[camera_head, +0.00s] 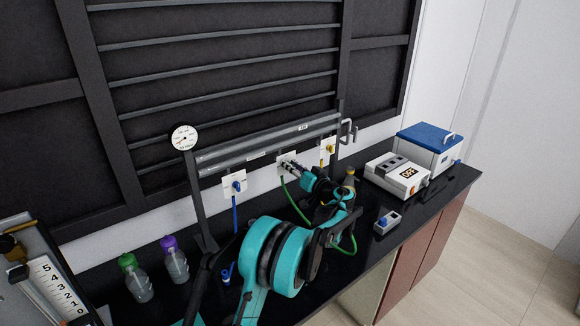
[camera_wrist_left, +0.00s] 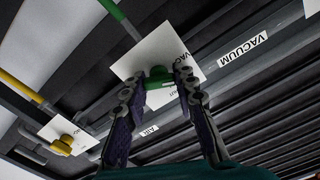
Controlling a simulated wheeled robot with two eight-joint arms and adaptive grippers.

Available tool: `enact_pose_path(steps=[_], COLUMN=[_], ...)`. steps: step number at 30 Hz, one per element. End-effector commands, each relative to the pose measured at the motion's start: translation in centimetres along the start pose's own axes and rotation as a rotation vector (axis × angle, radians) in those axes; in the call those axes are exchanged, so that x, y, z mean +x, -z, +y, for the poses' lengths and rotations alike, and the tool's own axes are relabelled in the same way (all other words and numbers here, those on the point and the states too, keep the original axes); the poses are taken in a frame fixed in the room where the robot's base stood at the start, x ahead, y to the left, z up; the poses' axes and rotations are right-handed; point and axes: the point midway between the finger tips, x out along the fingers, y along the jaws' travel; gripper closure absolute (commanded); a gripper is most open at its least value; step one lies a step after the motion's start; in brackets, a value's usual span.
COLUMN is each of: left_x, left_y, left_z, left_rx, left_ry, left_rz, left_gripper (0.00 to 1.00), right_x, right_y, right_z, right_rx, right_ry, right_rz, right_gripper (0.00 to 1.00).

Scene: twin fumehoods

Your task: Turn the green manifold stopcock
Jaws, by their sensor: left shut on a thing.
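The green stopcock (camera_wrist_left: 160,97) sits on a white plate (camera_wrist_left: 150,57) on the manifold, between the two fingers of my left gripper (camera_wrist_left: 170,78). The fingers are shut on its handle, one on each side. A green hose (camera_wrist_left: 119,17) runs from this plate. In the head view my left gripper (camera_head: 288,166) reaches the middle plate of the grey manifold (camera_head: 261,139), and the gripper hides the green handle there. The green hose (camera_head: 290,203) hangs below. My right gripper is not in view.
A blue stopcock (camera_head: 237,186) is left of the gripper, a yellow one (camera_head: 330,149) right. A gauge (camera_head: 184,137) tops the left post. Two bottles (camera_head: 138,283) (camera_head: 175,264), a hotplate-like device (camera_head: 396,174) and a blue-lidded bath (camera_head: 426,146) stand on the black bench.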

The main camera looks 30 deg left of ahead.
Motion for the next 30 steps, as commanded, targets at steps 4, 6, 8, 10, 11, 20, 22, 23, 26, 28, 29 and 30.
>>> enact_pose_path(steps=[4, 6, 8, 10, 11, 20, 22, 23, 26, 28, 29, 30], left_x=[0.00, -0.01, -0.01, -0.01, -0.01, -0.01, -0.01, -0.01, -0.01, -0.01, -0.01, -0.01], left_y=[0.00, 0.00, -0.01, -0.02, -0.02, -0.08, -0.10, -0.11, -0.14, -0.16, -0.17, -0.18], left_z=[0.09, 0.12, 0.15, 0.17, 0.18, 0.30, 0.32, 0.33, 0.36, 0.38, 0.38, 0.39], left_rx=[0.139, 0.206, 0.262, 0.329, 0.357, 0.642, 0.709, 0.737, 0.832, 0.899, 0.927, 0.965], left_ry=[0.000, 0.000, 0.000, 0.000, 0.000, -0.001, -0.001, -0.001, -0.001, -0.001, -0.001, -0.001], left_rz=[0.001, 0.001, 0.001, 0.001, 0.001, 0.001, 0.001, 0.001, 0.001, 0.001, 0.001, 0.001], left_gripper=[1.00, 1.00, 1.00, 1.00, 1.00, 1.00, 1.00, 1.00, 1.00, 1.00, 1.00, 1.00], right_x=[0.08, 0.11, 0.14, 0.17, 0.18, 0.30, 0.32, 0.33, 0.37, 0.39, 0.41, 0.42], right_y=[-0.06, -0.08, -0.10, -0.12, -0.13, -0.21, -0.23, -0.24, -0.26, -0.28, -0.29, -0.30], right_z=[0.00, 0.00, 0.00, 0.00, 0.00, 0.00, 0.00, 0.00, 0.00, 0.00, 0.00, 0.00], right_rx=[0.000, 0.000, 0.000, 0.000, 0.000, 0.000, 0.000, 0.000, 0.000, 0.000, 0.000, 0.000], right_ry=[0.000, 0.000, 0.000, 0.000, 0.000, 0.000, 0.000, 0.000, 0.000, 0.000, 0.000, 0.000], right_rz=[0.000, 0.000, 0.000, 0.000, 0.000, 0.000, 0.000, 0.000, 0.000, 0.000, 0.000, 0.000], right_gripper=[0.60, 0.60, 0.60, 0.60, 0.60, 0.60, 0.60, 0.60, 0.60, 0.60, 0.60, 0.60])
